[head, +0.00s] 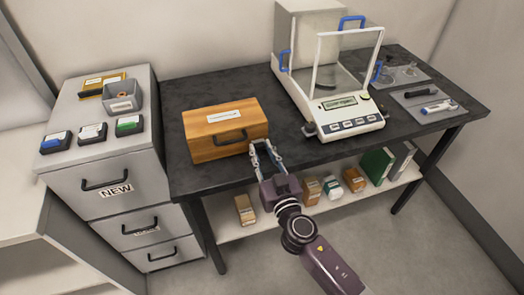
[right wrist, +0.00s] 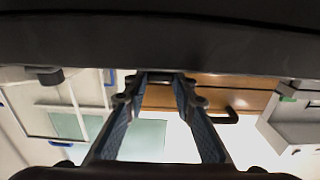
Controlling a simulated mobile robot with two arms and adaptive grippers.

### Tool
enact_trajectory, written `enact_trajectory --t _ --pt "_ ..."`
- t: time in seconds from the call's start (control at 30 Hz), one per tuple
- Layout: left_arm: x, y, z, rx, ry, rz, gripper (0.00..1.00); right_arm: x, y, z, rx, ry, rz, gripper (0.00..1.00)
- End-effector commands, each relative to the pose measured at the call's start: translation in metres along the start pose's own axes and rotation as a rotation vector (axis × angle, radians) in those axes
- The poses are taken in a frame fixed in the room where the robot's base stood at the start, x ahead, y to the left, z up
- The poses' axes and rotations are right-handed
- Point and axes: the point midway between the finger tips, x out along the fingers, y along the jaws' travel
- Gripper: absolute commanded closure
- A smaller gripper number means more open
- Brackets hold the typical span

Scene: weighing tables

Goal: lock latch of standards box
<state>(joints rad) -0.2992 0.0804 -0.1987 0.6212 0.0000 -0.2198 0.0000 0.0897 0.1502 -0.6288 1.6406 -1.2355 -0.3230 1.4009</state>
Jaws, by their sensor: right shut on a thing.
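The standards box (head: 225,131) is a closed wooden box with a white label on its lid and a dark handle (head: 230,137) on its front. It stands on the dark table, left of the balance. My right gripper (head: 265,147) is at the box's right front edge, its fingers on a small part there that I take to be the latch. The fingers hide the latch, so I cannot see its position. In the right wrist view my gripper (right wrist: 157,84) reaches to the wooden box (right wrist: 208,97), the handle (right wrist: 226,116) beside one finger. My left gripper is not in view.
A white balance (head: 347,112) with an open-looking glass shield stands right of the box. A grey drawer cabinet (head: 104,167) with small boxes on top stands at the left. A shelf (head: 290,216) below the dark table (head: 190,92) holds bottles, boxes and binders.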

Motion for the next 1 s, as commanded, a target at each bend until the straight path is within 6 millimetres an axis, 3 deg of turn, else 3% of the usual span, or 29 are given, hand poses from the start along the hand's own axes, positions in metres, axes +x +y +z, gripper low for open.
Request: enact_trajectory --t 0.27,1.0 --pt "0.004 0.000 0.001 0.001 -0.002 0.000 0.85 0.000 -0.001 0.001 -0.056 0.001 0.000 1.00" --pt "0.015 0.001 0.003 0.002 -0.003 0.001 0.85 0.000 -0.002 0.000 -0.540 0.001 0.001 1.00"
